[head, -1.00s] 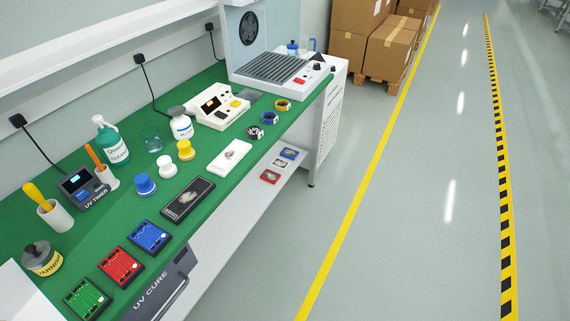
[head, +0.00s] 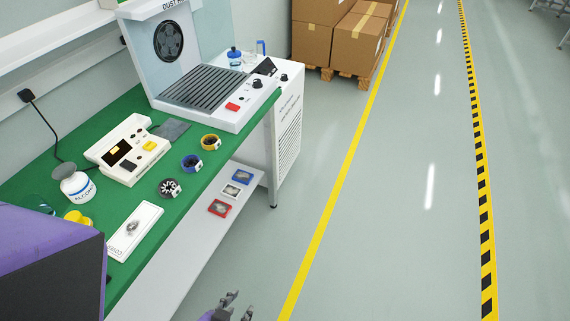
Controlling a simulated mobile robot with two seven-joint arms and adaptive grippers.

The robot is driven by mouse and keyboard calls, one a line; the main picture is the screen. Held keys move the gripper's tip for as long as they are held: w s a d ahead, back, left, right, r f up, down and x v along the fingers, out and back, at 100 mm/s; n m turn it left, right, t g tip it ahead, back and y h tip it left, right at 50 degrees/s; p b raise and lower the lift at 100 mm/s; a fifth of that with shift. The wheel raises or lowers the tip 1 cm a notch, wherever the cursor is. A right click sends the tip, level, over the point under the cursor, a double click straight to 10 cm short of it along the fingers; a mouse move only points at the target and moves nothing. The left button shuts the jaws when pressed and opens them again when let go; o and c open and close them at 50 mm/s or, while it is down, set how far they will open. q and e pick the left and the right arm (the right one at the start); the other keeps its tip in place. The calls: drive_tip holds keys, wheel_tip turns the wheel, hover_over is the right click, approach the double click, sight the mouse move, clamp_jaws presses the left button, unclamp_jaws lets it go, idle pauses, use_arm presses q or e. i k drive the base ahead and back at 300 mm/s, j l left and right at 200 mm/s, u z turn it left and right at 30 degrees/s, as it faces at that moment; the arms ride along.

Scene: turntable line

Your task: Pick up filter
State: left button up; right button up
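No thing in view is clearly marked as a filter. Three small round parts stand in a row on the green bench: one with a yellow ring (head: 210,142), one with a blue ring (head: 191,163) and a dark one (head: 169,188). I cannot tell whether one of them is the filter. A white tray (head: 149,213) with a small grey item lies nearer to me.
The dust hood (head: 208,97) with a fan and grille stands at the bench's far end. A cream device (head: 128,150) and an alcohol bottle (head: 76,186) stand behind the round parts. Small framed parts lie on the lower shelf (head: 168,262). The floor on the right is clear.

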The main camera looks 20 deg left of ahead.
sight(233, 191)
drive_tip(key=i+l+z, duration=0.15)
drive_tip(key=i, duration=1.5)
drive_tip(key=i+u, duration=0.3)
drive_tip(key=u, duration=0.2)
drive_tip(key=i+u, duration=0.3)
drive_tip(key=u, duration=0.2)
drive_tip(key=i+l+u, duration=0.2)
drive_tip(key=u, duration=0.25)
drive_tip(key=i+l+u, duration=0.1)
drive_tip(key=i+u, duration=0.25)
drive_tip(key=i+l+u, duration=0.1)
drive_tip(key=u, duration=0.25)
drive_tip(key=i+l+u, duration=0.2)
drive_tip(key=u, duration=0.15)
